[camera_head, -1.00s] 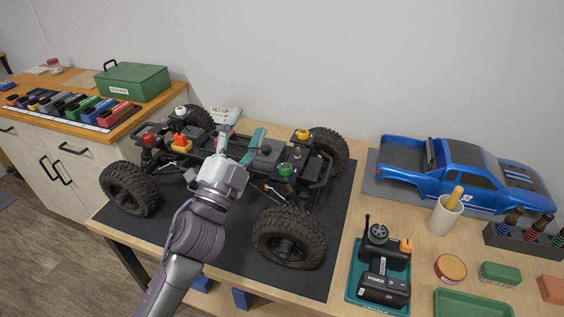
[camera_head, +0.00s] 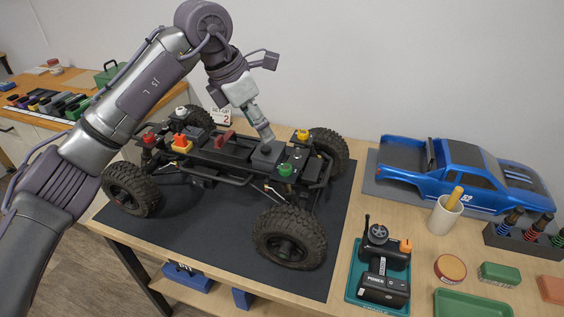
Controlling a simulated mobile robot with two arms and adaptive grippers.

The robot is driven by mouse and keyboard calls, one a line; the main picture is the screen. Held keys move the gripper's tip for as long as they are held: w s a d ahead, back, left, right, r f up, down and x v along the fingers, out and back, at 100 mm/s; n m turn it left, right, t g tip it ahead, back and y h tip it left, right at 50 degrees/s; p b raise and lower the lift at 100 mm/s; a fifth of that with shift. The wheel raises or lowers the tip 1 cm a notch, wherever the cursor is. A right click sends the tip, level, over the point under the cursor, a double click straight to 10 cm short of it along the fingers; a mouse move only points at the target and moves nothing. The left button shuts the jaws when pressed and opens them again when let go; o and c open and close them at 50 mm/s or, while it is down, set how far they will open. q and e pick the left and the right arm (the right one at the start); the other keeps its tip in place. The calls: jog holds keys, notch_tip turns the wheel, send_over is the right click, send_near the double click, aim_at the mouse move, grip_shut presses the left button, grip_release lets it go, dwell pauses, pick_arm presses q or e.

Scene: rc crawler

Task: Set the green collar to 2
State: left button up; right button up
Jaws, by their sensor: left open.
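The green collar (camera_head: 286,170) sits on top of a shock tower at the near right of the black crawler chassis (camera_head: 217,160). Any marks on it are too small to read. My left gripper (camera_head: 267,137) points down over the chassis, just above a dark box, behind and left of the green collar and apart from it. It holds nothing that I can see. Other collars show: yellow (camera_head: 302,134), red (camera_head: 149,138) and white (camera_head: 181,111). My right gripper is out of view.
The crawler's big tyres (camera_head: 290,237) stand on a dark mat (camera_head: 200,240). To the right are a transmitter (camera_head: 384,262) on a teal tray, a blue truck body (camera_head: 470,175), a cup (camera_head: 445,215) and a shock rack (camera_head: 520,240). My left arm covers much of the left side.

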aim_at(285, 167)
pick_arm(q)
jog(key=p+x, duration=0.2)
jog(key=x, duration=1.1)
jog(key=shift+d, duration=0.2)
jog(key=shift+r, duration=0.1)
jog(key=shift+c, duration=0.2)
grip_shut()
